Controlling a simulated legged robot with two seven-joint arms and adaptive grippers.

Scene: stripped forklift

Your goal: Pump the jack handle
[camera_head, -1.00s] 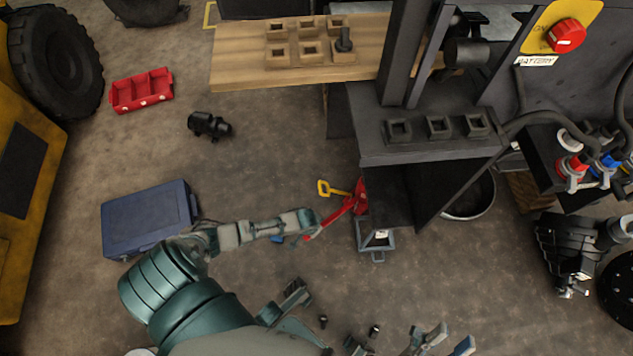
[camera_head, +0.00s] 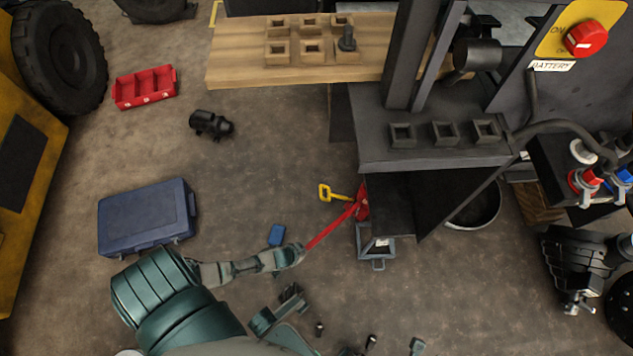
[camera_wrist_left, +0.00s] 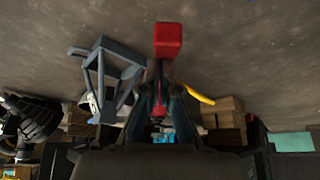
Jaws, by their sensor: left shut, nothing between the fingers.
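The red jack (camera_head: 362,202) stands on the floor beside the grey forklift frame. Its long red handle (camera_head: 330,227) slopes down and left from it. My left gripper (camera_head: 297,253) is at the handle's lower left end; the fingers are shut with nothing between them. In the left wrist view, a red block-like end (camera_wrist_left: 168,40) shows just beyond the left fingers (camera_wrist_left: 160,105). Whether the fingers touch the handle cannot be told. Parts of my right arm seem to show at the bottom edge of the head view, too cut off to read the jaws.
A yellow hook-like piece (camera_head: 333,193) is beside the jack, and a grey-blue stand (camera_head: 376,246) is below it. A small blue block (camera_head: 276,235) lies near my left gripper. A blue case (camera_head: 147,218) stands left.

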